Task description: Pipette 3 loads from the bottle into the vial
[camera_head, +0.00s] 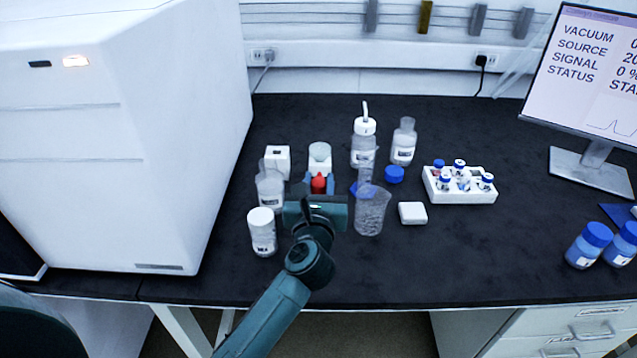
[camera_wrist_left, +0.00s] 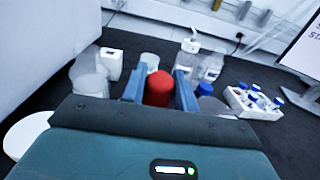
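My left gripper (camera_head: 318,181) reaches over the bench, its blue fingers close on both sides of a red bulb (camera_head: 319,184). In the left wrist view the bulb (camera_wrist_left: 158,88) fills the gap between the fingers (camera_wrist_left: 160,90); anything below it is hidden. An open clear bottle (camera_head: 270,188) with a label stands just left of the gripper. Another open bottle (camera_head: 403,143) stands farther back, near a blue cap (camera_head: 394,174). A white rack (camera_head: 462,197) at the right holds several small vials (camera_head: 460,168), most with blue caps. My right gripper is not in view.
A beaker (camera_head: 370,212) stands close right of the gripper, a white-capped jar (camera_head: 262,232) to its left. A wash bottle (camera_head: 364,142), a white cup (camera_head: 320,157) and a white block (camera_head: 278,160) stand behind. Blue-capped bottles (camera_head: 588,246) stand far right. The front middle bench is clear.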

